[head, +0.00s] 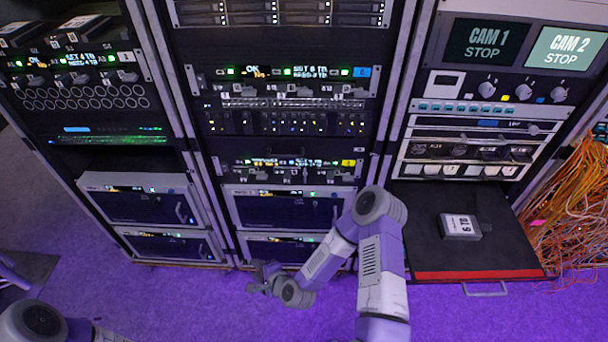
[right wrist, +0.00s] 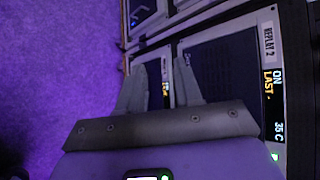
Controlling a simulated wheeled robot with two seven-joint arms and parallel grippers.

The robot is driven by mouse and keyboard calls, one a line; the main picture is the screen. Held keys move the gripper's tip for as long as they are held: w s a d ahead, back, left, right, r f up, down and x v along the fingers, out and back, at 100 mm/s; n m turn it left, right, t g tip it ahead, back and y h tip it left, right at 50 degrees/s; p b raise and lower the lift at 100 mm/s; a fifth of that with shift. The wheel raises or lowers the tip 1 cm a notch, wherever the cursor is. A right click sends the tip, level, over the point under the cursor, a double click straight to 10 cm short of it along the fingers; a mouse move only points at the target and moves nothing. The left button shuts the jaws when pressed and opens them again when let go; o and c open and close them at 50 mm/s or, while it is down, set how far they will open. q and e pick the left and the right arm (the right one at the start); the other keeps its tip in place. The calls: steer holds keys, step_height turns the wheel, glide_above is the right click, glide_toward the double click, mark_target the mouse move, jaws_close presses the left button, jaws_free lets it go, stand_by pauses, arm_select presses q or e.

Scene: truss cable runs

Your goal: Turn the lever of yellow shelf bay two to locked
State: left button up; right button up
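A shelf with a yellow tag (head: 348,162) runs across the middle rack, with small lit displays and a row of small levers (head: 291,173) under them. The levers are too small to tell which is bay two's or how it is set. My right gripper (head: 254,278) is low in front of the middle rack's bottom units, well below that shelf. The right wrist view shows its two fingers (right wrist: 160,84) apart with nothing between them, facing a unit labelled REPLAY 2 (right wrist: 235,75). My left gripper is not in view.
A blue-tagged shelf (head: 361,72) is higher in the middle rack. A pull-out tray (head: 420,230) at right holds a drive marked 6 TB (head: 460,226). Orange cables (head: 575,205) hang at far right. Purple floor (head: 185,300) in front is clear.

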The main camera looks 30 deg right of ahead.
steer(key=w+d+r+m+t+h+p, duration=0.2)
steer(key=w+d+r+m+t+h, duration=0.25)
steer(key=d+r+m, duration=0.45)
steer(key=m+h+p, duration=0.2)
steer(key=m+h, duration=0.6)
steer(key=m, duration=0.5)
glide_toward(305, 180)
steer(key=w, duration=0.1)
steer(key=shift+m+h, duration=0.25)
steer(key=shift+m, duration=0.05)
steer(key=b+x, duration=0.1)
steer(key=x, duration=0.5)
steer(key=shift+w+d, duration=0.15)
steer(key=shift+d, duration=0.1)
steer(key=shift+w+d, duration=0.3)
steer(key=shift+w, duration=0.25)
jaws_close()
